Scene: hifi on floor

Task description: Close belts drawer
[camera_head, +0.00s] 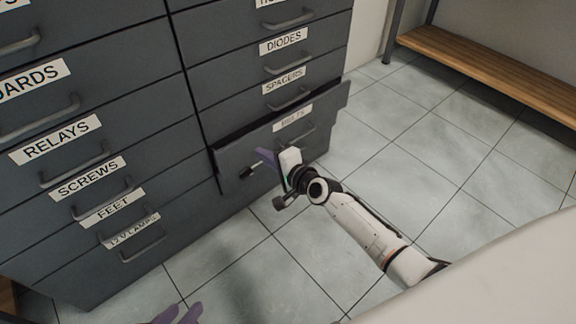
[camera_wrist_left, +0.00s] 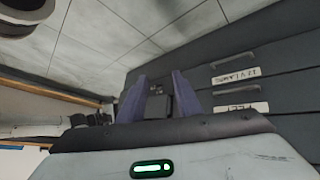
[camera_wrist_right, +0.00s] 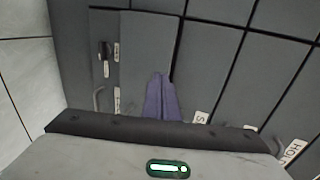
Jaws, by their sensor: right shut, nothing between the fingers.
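The belts drawer (camera_head: 232,157) is the low grey drawer in the right column, with a blurred white label (camera_head: 292,117) and a bar handle. Its front stands out from the cabinet, with a dark gap along its top edge, so it is partly open. My right gripper (camera_head: 264,158) is shut and empty in front of the drawer's face, left of the handle; I cannot tell if it touches. Its purple fingers (camera_wrist_right: 161,98) are together in the right wrist view. My left gripper (camera_head: 178,314) is low at the bottom edge; its fingers (camera_wrist_left: 158,92) are apart and empty.
The spacers drawer (camera_head: 285,86) above and the left column of drawers, including relays (camera_head: 60,140) and screws (camera_head: 90,178), look closed. A wooden bench (camera_head: 490,70) stands at the back right. The tiled floor (camera_head: 400,150) right of the cabinet is clear.

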